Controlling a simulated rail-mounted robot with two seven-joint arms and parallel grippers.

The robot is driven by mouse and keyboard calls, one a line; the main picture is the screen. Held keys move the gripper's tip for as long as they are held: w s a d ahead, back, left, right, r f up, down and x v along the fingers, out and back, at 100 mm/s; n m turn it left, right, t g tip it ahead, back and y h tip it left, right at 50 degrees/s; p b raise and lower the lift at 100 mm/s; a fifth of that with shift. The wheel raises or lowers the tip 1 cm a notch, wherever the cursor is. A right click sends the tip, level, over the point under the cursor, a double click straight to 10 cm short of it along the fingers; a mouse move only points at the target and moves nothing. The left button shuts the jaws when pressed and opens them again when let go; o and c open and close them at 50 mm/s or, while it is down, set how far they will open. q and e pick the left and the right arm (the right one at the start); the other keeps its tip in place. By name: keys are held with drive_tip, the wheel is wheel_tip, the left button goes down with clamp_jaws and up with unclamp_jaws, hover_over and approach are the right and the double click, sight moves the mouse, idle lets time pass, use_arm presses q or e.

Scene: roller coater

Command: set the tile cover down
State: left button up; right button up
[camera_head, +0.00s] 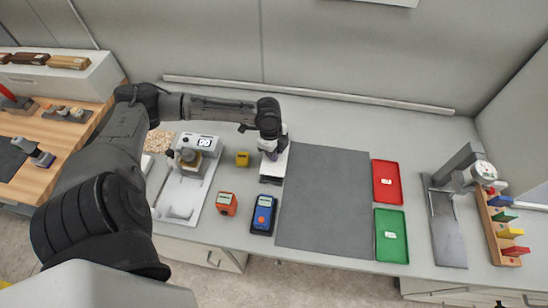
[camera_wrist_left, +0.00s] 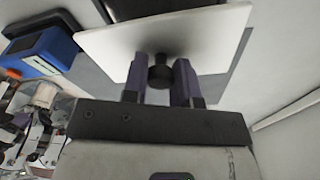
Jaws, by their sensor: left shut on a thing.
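The tile cover (camera_head: 279,163) is a white square plate left of the grey mat (camera_head: 322,195) in the head view. In the left wrist view the cover (camera_wrist_left: 105,42) fills the upper middle, with a short dark knob (camera_wrist_left: 160,76) on it. My left gripper (camera_head: 272,150) is shut on that knob; its purple fingers (camera_wrist_left: 160,82) stand on either side of it. A dark edge shows just below the cover in the head view. I cannot tell whether the cover touches what is under it. My right gripper is not in view.
The grey mat is bare. Red (camera_head: 387,182) and green (camera_head: 391,236) trays lie right of it, then a gauge stand (camera_head: 447,220) and a colored rack (camera_head: 497,226).

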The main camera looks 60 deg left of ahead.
use_arm(q)
drive_tip(key=shift+s+a+f, duration=0.1)
drive_tip(key=shift+a+f, duration=0.05)
drive_tip(key=shift+a, duration=0.05)
drive_tip(key=shift+f, duration=1.95)
drive_tip(key=shift+f, duration=0.1)
drive_tip(key=shift+d+f, duration=0.1)
drive_tip(key=shift+f, duration=0.15)
drive_tip(key=o, duration=0.9)
drive_tip(key=shift+o, duration=0.2)
drive_tip(key=shift+r, duration=0.1)
wheel_tip(320, 180, up, 12)
drive_tip(key=s+a, duration=0.1)
drive_tip(key=shift+a+r+p, duration=0.2)
drive_tip(key=shift+a+p, duration=0.1)
drive_tip(key=shift+a, duration=0.05)
